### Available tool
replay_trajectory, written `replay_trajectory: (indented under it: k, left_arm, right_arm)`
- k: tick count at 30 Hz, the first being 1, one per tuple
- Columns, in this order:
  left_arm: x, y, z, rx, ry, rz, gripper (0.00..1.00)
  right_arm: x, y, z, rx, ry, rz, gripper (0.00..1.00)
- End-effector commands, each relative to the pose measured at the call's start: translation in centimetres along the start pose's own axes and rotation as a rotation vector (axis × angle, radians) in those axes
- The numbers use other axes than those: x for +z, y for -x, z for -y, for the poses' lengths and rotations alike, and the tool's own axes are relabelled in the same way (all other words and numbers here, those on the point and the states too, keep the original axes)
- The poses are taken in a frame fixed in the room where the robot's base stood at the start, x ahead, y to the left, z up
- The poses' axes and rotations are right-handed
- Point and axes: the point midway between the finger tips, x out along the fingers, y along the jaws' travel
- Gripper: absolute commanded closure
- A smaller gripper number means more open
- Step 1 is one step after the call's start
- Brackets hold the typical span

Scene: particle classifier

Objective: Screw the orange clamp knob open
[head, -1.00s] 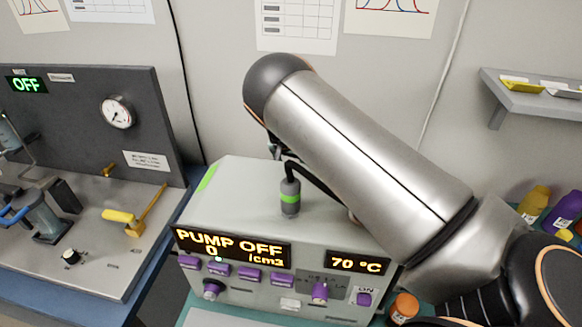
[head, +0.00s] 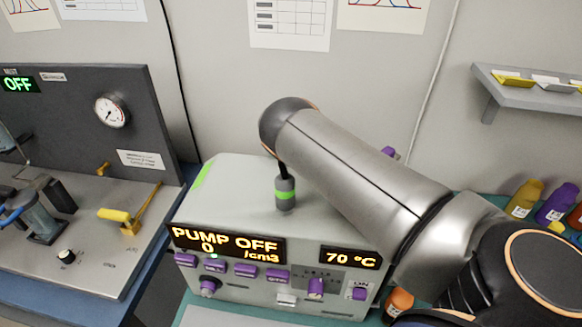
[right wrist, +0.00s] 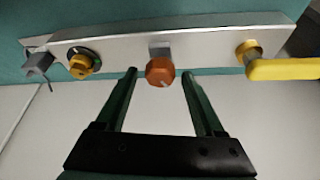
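The orange clamp knob (right wrist: 160,71) shows in the right wrist view, on the front of a light metal panel (right wrist: 205,46). It has a pale mark on its face. My right gripper (right wrist: 157,72) is open, with its two dark green fingers pointing at the panel. The knob appears between the fingertips, and no contact with it is visible. How far the tips are from the panel is hard to tell. In the head view the right gripper is hidden, and the knob does not show. My left gripper is in no view.
In the right wrist view a yellow handle (right wrist: 285,69) is right of the knob and a yellow-orange fitting (right wrist: 80,65) left of it. In the head view my right arm crosses over the particle classifier box (head: 235,190). Bottles (head: 524,199) and a shelf (head: 535,90) are at the right.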

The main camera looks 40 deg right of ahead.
Motion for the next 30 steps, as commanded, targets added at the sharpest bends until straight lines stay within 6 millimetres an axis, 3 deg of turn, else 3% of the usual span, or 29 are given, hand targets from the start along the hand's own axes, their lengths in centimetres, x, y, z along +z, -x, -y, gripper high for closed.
replay_trajectory:
  k: [2,18,30]
  left_arm:
    - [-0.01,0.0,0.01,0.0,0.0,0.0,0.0]
    - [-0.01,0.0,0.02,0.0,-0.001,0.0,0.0]
    - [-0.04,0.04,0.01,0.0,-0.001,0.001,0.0]
  right_arm:
    - [-0.01,0.01,-0.01,0.0,0.0,0.0,0.4]
    - [-0.01,0.03,0.01,0.0,0.0,0.0,1.0]
    - [0.0,0.03,-0.1,-0.037,0.088,0.003,1.0]
